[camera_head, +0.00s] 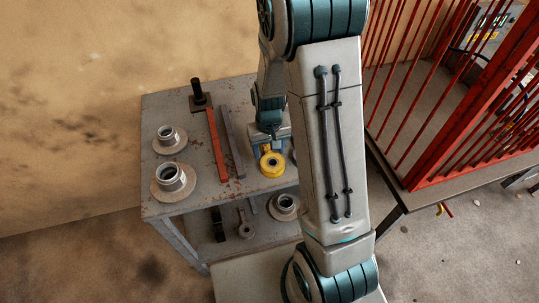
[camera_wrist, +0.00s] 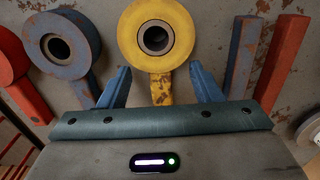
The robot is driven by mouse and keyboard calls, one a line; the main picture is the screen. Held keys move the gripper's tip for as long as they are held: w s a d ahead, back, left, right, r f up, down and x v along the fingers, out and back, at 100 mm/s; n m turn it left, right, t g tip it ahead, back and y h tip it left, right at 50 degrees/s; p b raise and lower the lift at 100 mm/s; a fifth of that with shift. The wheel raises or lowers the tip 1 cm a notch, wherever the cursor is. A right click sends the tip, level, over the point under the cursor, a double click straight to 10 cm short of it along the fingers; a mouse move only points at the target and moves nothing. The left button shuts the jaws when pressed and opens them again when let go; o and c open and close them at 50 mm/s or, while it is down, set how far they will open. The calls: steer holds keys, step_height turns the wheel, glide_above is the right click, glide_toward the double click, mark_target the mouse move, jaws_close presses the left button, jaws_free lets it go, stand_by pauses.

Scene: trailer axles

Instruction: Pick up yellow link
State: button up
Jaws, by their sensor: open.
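The yellow link (camera_head: 272,164) lies on the top of the grey metal table, near its front right part, with its round ringed end toward the front. In the wrist view the yellow link (camera_wrist: 157,38) has its ring at the top and its narrow shank pointing down between my fingers. My gripper (camera_wrist: 158,86) is open, with one blue finger on each side of the shank and a visible gap on both sides. In the head view my gripper (camera_head: 268,138) is just behind the ring, partly hidden by my arm.
A blue link (camera_wrist: 62,45) and a red link (camera_wrist: 14,65) lie left of the yellow one in the wrist view. A red bar (camera_head: 217,144) and a grey-blue bar (camera_head: 232,142) lie nearby. Flanged hubs (camera_head: 172,178) stand on the table (camera_head: 150,207). A red barred fence (camera_head: 440,130) is at right.

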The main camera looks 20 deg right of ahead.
steer(key=shift+f, duration=0.75)
jaws_close()
steer(key=shift+r, duration=0.15)
